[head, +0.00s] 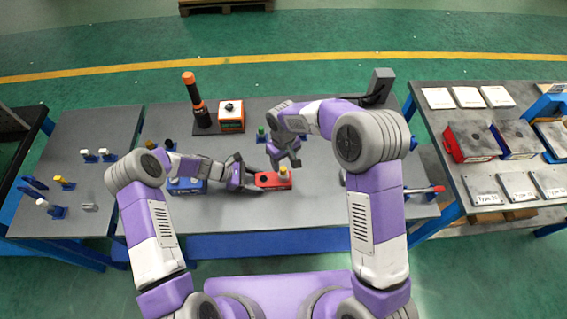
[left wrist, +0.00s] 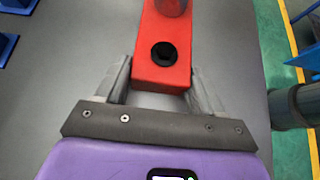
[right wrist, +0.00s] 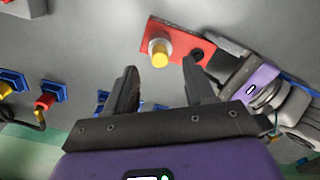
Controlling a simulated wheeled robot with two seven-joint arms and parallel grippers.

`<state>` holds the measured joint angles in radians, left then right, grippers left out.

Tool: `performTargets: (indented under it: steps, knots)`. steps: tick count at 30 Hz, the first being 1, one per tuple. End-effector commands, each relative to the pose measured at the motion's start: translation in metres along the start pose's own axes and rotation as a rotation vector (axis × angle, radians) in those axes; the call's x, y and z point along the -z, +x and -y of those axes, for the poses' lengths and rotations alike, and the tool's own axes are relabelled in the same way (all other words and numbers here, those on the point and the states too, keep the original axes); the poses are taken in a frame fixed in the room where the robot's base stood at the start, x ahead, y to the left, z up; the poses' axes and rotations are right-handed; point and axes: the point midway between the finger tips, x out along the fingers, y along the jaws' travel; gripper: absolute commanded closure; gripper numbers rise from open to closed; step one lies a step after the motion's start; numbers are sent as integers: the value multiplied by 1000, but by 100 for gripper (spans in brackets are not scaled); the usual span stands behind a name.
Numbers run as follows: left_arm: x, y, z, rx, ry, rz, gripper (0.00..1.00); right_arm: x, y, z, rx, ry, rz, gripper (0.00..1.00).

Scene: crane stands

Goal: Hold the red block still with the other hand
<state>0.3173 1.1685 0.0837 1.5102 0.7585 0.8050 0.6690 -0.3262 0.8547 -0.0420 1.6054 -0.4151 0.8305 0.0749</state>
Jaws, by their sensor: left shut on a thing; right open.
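The red block (head: 266,182) lies on the grey table in the head view. It has a black round hole near one end, and a yellow-and-silver cylinder (right wrist: 160,50) stands up from its other part. My left gripper (left wrist: 158,78) is shut on the end of the block by the hole, one finger on each side. My right gripper (head: 286,164) is open and empty above the block, pointing down. In the right wrist view the cylinder shows just beyond its spread fingers (right wrist: 159,68). The lower part of the cylinder is hidden inside the block.
A blue block (head: 187,187) lies left of my left gripper. A black-and-orange cylinder (head: 195,97) and an orange-and-white box (head: 231,117) stand at the back. Small blue stands with connectors (right wrist: 48,94) are near. A side table (head: 480,130) at right holds boxes and plates.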

Motion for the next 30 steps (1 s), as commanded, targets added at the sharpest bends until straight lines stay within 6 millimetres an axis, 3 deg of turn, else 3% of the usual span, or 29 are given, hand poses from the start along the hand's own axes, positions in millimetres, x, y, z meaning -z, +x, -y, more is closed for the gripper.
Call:
performTargets:
  steps: [14, 17, 30]
  knots:
    - [1, 0, 1, 1, -1, -1, 74, 0, -8, 0, 0, 0, -2, 46]
    - [1, 0, 1, 1, -1, -1, 74, 1, -20, 0, 0, 1, -4, 46]
    - [1, 0, 1, 1, -1, -1, 74, 0, -106, 0, 0, 0, -3, 46]
